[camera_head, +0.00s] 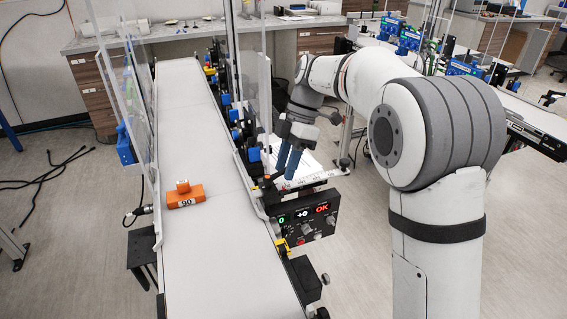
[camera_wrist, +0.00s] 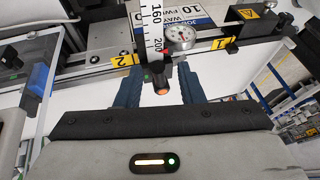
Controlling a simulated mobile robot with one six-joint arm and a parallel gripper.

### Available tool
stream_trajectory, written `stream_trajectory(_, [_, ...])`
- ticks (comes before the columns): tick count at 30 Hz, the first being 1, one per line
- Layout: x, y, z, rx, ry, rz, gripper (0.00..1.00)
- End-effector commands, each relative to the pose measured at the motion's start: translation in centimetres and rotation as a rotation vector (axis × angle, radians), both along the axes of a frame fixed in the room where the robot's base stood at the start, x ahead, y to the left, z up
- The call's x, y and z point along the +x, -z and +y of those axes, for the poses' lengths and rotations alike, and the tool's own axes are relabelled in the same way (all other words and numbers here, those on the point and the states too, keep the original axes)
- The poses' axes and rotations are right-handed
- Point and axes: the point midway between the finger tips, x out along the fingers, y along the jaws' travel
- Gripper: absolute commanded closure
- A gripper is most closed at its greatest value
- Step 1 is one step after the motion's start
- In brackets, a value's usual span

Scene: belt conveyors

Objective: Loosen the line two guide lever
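My gripper (camera_wrist: 160,92) has its two blue fingers apart in the wrist view. A small black lever or knob with an orange tip (camera_wrist: 161,88) shows between them, with a gap on each side. Whether it lies level with the fingertips cannot be told. It sits below a white upright scale (camera_wrist: 153,30), near a yellow tag marked 2 (camera_wrist: 122,60) on a dark rail. A tag marked 1 (camera_wrist: 220,44) is further right on that rail.
A round dial gauge (camera_wrist: 180,36) sits right behind the knob. The white belt conveyor (camera_head: 190,115) carries an orange block marked 90 (camera_head: 185,196). A control panel (camera_head: 308,218) stands in front of my gripper. Clear guard panels (camera_head: 137,85) edge the belt.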

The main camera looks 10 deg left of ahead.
Motion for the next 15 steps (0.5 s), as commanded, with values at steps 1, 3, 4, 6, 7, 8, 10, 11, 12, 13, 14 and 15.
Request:
stream_trajectory(1, [0.1,-0.1,0.0,0.0,0.0,-0.001,0.65])
stream_trajectory(3, [0.3,-0.5,-0.1,0.001,0.001,-0.002,0.65])
stream_trajectory(4, [0.4,-0.8,-0.2,0.001,0.002,-0.001,0.65])
stream_trajectory(6, [0.8,-1.8,-0.4,0.001,0.001,-0.002,0.65])
stream_trajectory(7, [1.0,-2.3,-0.5,0.001,0.001,-0.004,0.65])
stream_trajectory(8, [1.1,-2.8,-0.6,0.001,0.001,-0.003,0.65])
stream_trajectory(10, [1.6,-3.9,-0.9,0.001,0.001,-0.002,0.65])
stream_trajectory(11, [1.8,-4.4,-1.0,0.002,0.001,-0.003,0.65])
stream_trajectory(12, [2.0,-5.0,-1.2,0.001,0.001,-0.002,0.65])
stream_trajectory(13, [2.1,-5.4,-1.3,0.001,0.001,-0.002,0.65])
stream_trajectory(14, [2.2,-5.7,-1.4,0.0,0.0,-0.001,0.65])
stream_trajectory(15, [2.4,-6.1,-1.5,0.001,0.001,-0.002,0.65])
